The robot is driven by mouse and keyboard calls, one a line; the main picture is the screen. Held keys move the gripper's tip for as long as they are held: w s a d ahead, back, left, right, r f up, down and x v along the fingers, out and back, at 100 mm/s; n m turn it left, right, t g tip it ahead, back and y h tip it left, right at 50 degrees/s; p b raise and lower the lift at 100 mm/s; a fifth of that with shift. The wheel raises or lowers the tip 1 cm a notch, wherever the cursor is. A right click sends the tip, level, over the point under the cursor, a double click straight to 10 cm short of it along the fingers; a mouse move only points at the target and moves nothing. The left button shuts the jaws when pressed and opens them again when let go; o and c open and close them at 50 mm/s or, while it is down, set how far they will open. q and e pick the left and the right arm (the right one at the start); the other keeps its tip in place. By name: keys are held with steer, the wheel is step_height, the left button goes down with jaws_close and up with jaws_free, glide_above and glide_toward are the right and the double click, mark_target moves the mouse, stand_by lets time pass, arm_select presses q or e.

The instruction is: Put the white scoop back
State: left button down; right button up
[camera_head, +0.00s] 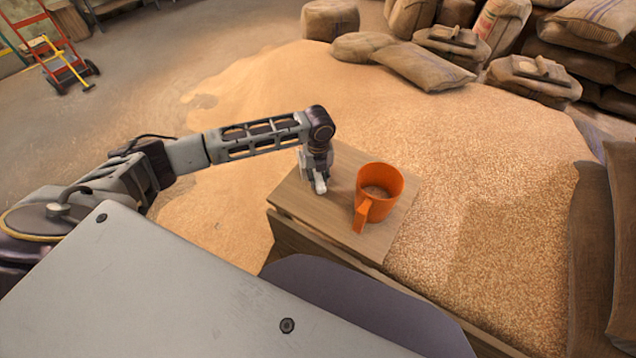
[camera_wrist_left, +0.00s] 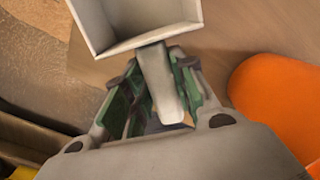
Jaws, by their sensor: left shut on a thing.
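The white scoop (camera_wrist_left: 165,85) is in my left gripper (camera_wrist_left: 160,100), which is shut on its handle. In the left wrist view its square, open bowl (camera_wrist_left: 132,22) is at the top of the picture, beyond the fingertips. In the head view my left gripper (camera_head: 317,180) is over the left part of the wooden table (camera_head: 345,158). There only a small white part of the scoop (camera_head: 320,185) shows below the fingers; the rest is hidden by the gripper. I cannot tell if the scoop touches the table. My right gripper is not in view.
An orange bucket (camera_head: 380,190) with grain inside stands on the table, just right of my left gripper; it also shows in the left wrist view (camera_wrist_left: 275,100). A large grain heap (camera_head: 480,170) surrounds the table. Several sacks (camera_head: 420,65) lie behind it.

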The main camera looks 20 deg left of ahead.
arm_select(q)
steer(key=shift+f, duration=1.8)
steer(key=c, duration=1.2)
jaws_free()
steer(key=shift+f, duration=0.1)
steer(key=shift+o, duration=0.2)
steer(key=shift+s+d+r, duration=0.1)
steer(key=shift+r, duration=3)
steer(key=shift+s+r, duration=0.1)
steer(key=shift+r, duration=2.95)
